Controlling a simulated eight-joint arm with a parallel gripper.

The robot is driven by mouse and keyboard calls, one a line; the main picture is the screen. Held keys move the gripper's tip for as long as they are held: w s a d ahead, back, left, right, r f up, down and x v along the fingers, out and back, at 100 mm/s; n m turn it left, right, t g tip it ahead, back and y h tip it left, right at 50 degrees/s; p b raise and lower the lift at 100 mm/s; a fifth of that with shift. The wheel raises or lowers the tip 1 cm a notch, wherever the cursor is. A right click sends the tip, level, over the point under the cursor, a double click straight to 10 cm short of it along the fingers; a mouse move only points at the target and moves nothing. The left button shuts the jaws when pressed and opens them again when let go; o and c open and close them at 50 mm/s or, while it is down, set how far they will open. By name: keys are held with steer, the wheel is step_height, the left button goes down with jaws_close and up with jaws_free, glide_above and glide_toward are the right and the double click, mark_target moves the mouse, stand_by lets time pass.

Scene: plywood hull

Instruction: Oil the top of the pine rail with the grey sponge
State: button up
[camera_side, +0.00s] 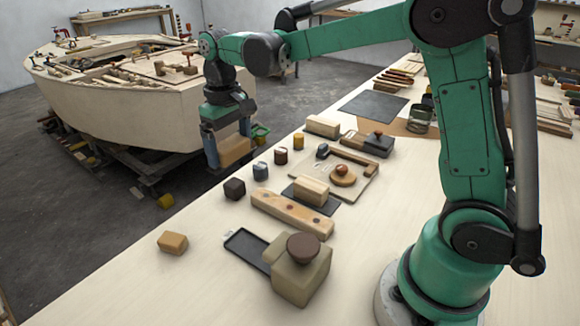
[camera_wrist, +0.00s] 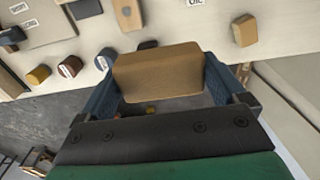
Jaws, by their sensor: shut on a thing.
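My gripper (camera_side: 228,158) is shut on a tan-brown block (camera_side: 235,150), held up near the bench's far left edge. In the wrist view the block (camera_wrist: 158,72) sits between the blue fingers. A long pale wooden rail (camera_side: 275,207) with dark round spots on top lies on the bench, apart from the gripper; its end appears to show in the wrist view (camera_wrist: 128,14). I take it for the pine rail. No plainly grey sponge stands out; a dark grey cube (camera_side: 234,188) stands left of the rail and is mostly hidden in the wrist view.
Small tins (camera_side: 260,171) stand near the far edge. A tan block (camera_side: 172,243) lies at the front left. A black tray (camera_side: 245,247) and a knobbed block (camera_side: 298,275) lie in front of the rail. A wooden boat hull (camera_side: 120,105) stands beyond the bench.

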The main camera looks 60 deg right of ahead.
steer(key=s+d, duration=0.3)
steer(key=s, duration=0.5)
glide_above(326, 225)
step_height(326, 225, down, 2)
steer(key=f, duration=0.1)
steer(key=shift+s+f, duration=0.15)
steer(key=shift+f, duration=2.9)
steer(key=shift+w+f, duration=0.55)
steer(key=shift+f, duration=0.05)
steer(key=shift+w, duration=7.8)
steer(key=shift+s, duration=8.2)
steer(key=r, duration=0.2)
steer(key=shift+s+r, duration=0.25)
steer(key=shift+r, duration=2.75)
